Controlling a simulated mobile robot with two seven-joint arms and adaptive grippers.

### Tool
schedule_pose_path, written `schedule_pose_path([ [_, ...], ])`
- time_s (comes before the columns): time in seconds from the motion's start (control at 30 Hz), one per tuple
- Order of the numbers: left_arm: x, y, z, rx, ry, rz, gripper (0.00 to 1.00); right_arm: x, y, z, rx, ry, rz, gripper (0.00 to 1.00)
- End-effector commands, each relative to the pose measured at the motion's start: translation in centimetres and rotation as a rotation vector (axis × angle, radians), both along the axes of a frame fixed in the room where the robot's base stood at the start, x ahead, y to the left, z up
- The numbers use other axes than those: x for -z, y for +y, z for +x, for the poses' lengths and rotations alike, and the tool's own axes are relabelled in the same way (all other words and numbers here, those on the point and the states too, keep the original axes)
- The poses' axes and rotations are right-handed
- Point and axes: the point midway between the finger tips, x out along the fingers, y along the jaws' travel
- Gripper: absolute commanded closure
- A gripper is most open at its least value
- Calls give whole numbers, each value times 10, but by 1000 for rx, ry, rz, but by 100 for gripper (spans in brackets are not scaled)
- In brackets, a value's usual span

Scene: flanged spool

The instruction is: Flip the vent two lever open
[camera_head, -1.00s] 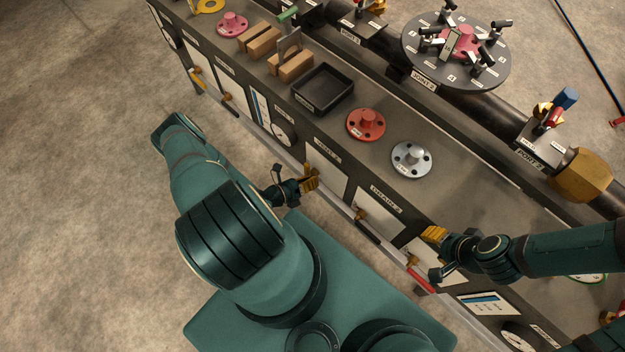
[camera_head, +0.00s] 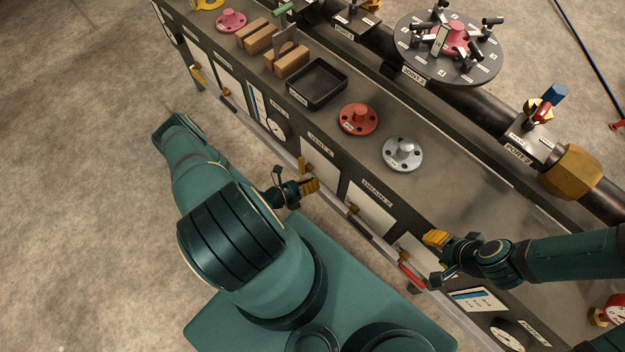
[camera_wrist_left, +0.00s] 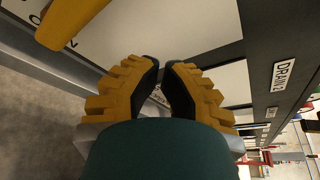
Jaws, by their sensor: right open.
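The vent two lever (camera_head: 302,165) is a short yellow handle on the bench's front, below the VENT 2 label. In the left wrist view a yellow bar (camera_wrist_left: 72,20), which looks like this lever, crosses the top left corner, outside the fingers. My left gripper (camera_head: 314,185) is just below and right of the lever in the head view. Its fingertips (camera_wrist_left: 163,63) are close together with a narrow gap and nothing visible held between them. My right gripper (camera_head: 430,238) is open by the bench front, near the red lever (camera_head: 411,276).
The DRAIN 2 panel (camera_head: 370,206) with its lever (camera_head: 360,228) is right of my left gripper. A rail (camera_head: 335,198) runs along the bench front. A black tray (camera_head: 317,82), a red flange (camera_head: 358,119) and a grey flange (camera_head: 402,154) are on top.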

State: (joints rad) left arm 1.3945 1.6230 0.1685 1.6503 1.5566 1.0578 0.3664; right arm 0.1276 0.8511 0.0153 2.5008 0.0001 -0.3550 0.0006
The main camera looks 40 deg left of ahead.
Motion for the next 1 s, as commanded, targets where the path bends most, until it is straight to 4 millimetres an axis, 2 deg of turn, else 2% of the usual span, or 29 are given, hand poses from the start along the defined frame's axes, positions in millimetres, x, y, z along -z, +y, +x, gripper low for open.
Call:
schedule_pose_path([
  [0.03, 1, 8, -15, -4, 7, 6, 100, -2, 0, 0, 0, 0, 0, 53],
  [0.2, 1, 22, -49, -3, 7, 3, 100, -4, 1, -1, -2, 1, 1, 53],
  [0.4, 1, 34, -75, -1, 7, 2, 100, -5, 0, -1, -1, 2, 0, 53],
  [0.6, 2, 38, -87, 0, 7, 0, 100, -5, 0, -1, -1, 3, 0, 53],
  [1.0, 2, 38, -87, 1, 8, -1, 100, -5, 0, -1, -1, 3, 0, 53],
])
